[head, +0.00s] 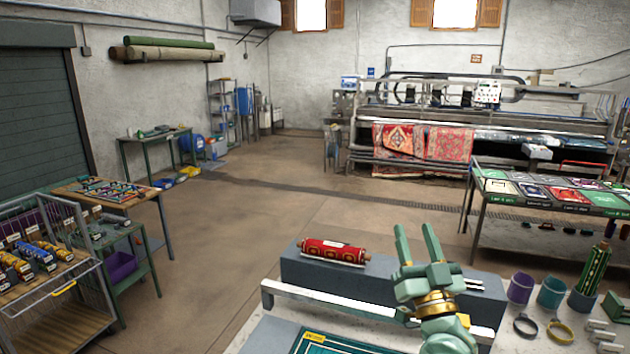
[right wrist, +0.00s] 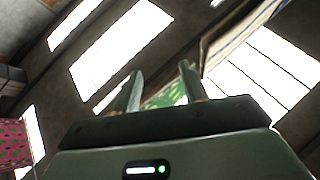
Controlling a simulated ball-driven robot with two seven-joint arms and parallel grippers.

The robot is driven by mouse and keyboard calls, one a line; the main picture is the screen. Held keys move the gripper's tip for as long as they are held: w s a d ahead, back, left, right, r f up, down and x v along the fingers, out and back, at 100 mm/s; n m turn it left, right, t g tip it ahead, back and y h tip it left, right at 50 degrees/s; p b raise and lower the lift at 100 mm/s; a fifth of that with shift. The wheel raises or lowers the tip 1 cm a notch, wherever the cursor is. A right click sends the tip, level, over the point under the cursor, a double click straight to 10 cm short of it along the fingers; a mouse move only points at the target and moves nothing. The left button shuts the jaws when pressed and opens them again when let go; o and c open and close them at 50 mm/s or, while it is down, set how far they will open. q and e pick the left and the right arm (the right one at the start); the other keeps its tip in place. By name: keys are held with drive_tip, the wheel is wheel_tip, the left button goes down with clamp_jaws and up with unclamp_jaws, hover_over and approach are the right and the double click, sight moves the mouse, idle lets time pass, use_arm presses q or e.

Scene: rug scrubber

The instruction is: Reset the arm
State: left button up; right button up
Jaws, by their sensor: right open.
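My right gripper (head: 421,244) is raised upright over the near table, with its two green fingers apart and nothing between them. In the right wrist view its fingers (right wrist: 160,88) point up toward the roof and bright skylights, also apart and empty. A red patterned roll (head: 334,252) lies on the grey block (head: 300,272) to the left of the right gripper, apart from it. My left gripper is not in view.
A dark ring (head: 525,326) and a yellow ring (head: 560,332) lie in front. A wire cart (head: 60,290) stands left. The middle floor is clear.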

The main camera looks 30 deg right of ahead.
drive_tip(key=a+f+n+g+y, duration=0.8)
drive_tip(key=a+f+n+y, duration=0.25)
drive_tip(key=a+f, duration=0.5)
drive_tip(key=s+d+f+n+g+h, duration=0.25)
drive_tip(key=s+f+g+h, duration=0.25)
drive_tip(key=s+f+g, duration=0.55)
drive_tip(key=s+a+f+y+b, duration=0.1)
drive_tip(key=s+a+f+b, duration=0.5)
drive_tip(key=f, duration=1.7)
drive_tip(key=s+f+y+b, duration=0.2)
drive_tip(key=f+b, duration=0.9)
drive_tip(key=f, duration=1.1)
drive_tip(key=s+f+m+g+b, duration=0.1)
drive_tip(key=s+f+g+b, duration=0.1)
drive_tip(key=s+f+b, duration=0.4)
drive_tip(key=s+f+m+g+y+b, duration=0.1)
drive_tip(key=s+f+b, duration=0.4)
drive_tip(key=s+f, duration=0.8)
wheel_tip(320, 180, down, 8)
drive_tip(key=shift+s+d+r+m+g+b, duration=0.2)
drive_tip(key=shift+s+d+m+g+b, duration=0.15)
drive_tip(key=shift+m, duration=0.35)
